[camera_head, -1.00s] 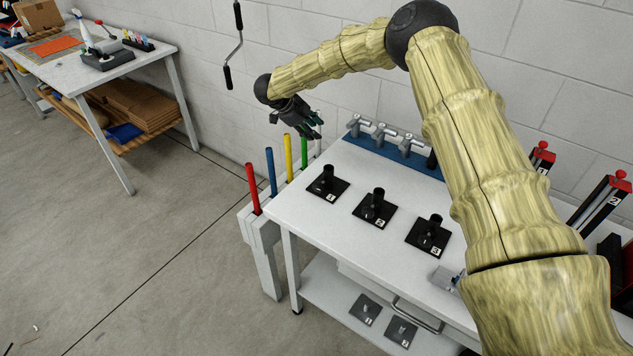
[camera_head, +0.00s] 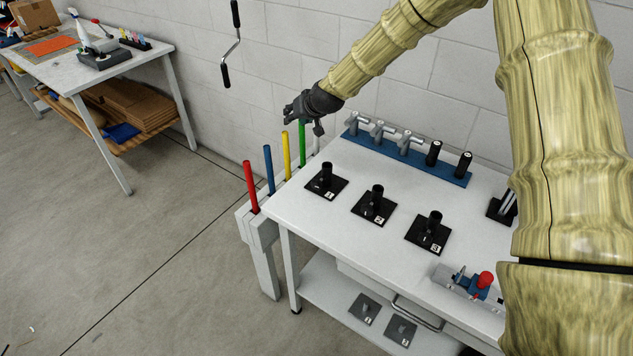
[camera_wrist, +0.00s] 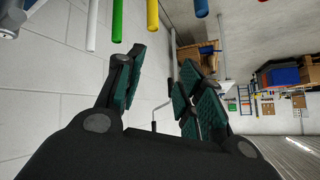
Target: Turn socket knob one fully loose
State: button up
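The socket with label 1 (camera_head: 326,172) is a black upright cylinder on a square black plate, on the left part of the white table (camera_head: 300,215). A small knob on its side cannot be made out clearly. My gripper (camera_head: 303,119) is in the air near the table's back left corner, behind and above socket 1 in the picture, and apart from it. In the wrist view my gripper (camera_wrist: 160,82) has its green-padded fingers spread with nothing held between them. Socket 1 does not show in the wrist view.
Sockets 2 (camera_head: 376,200) and 3 (camera_head: 434,227) stand to the right. Coloured rods, including a red one (camera_head: 251,188), stand upright along the table's left side, close to my gripper. A blue rack (camera_head: 455,176) lines the back. A red-knobbed fixture (camera_head: 486,280) is at the front right.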

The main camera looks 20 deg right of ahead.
jog(key=s+f+n+g, duration=0.2)
jog(key=s+n, duration=0.2)
jog(key=s, duration=0.3)
jog(key=n+g, duration=0.4)
send_near(317, 180)
jog(key=shift+p+x, duration=1.65)
jog(key=shift+x, duration=3.4)
jog(key=shift+a, duration=0.1)
grip_shut()
